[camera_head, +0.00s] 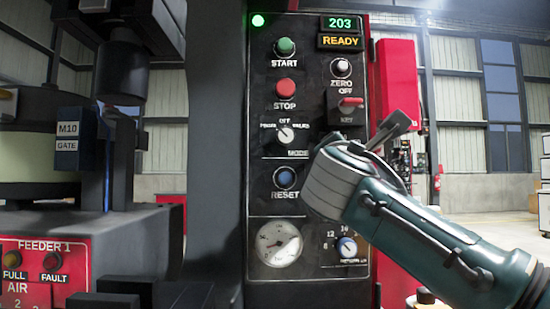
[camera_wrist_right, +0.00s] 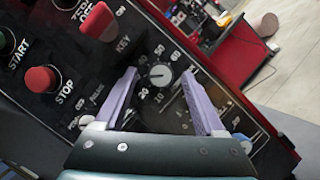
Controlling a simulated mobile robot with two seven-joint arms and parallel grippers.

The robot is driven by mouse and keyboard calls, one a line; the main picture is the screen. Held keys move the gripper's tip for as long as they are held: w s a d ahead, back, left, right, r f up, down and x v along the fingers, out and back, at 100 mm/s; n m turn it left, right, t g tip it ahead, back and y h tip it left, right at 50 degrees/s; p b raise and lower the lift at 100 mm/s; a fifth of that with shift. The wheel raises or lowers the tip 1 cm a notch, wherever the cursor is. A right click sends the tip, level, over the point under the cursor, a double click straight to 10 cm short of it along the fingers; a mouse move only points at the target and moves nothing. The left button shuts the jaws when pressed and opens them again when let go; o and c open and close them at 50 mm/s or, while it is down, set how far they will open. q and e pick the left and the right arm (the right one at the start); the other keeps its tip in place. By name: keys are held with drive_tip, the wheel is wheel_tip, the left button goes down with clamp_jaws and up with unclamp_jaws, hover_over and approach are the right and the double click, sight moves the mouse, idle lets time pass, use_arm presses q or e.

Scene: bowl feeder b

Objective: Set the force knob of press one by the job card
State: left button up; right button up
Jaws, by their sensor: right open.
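The control panel (camera_head: 300,190) of the press stands in the middle of the head view. In the head view my right gripper (camera_head: 376,137) covers this part of the panel. No job card is recognizable. My left gripper is out of view.
Close by are the red key switch (camera_head: 350,104), the mode knob (camera_head: 285,135), the blue reset button (camera_head: 285,178) and the red stop button (camera_head: 285,88). A gauge (camera_head: 278,244) and another knob (camera_head: 347,247) are lower. Feeder 1 (camera_head: 90,262) stands left.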

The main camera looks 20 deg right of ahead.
drive_tip(key=v, duration=0.9)
drive_tip(key=shift+a, duration=0.15)
drive_tip(key=shift+s, duration=0.2)
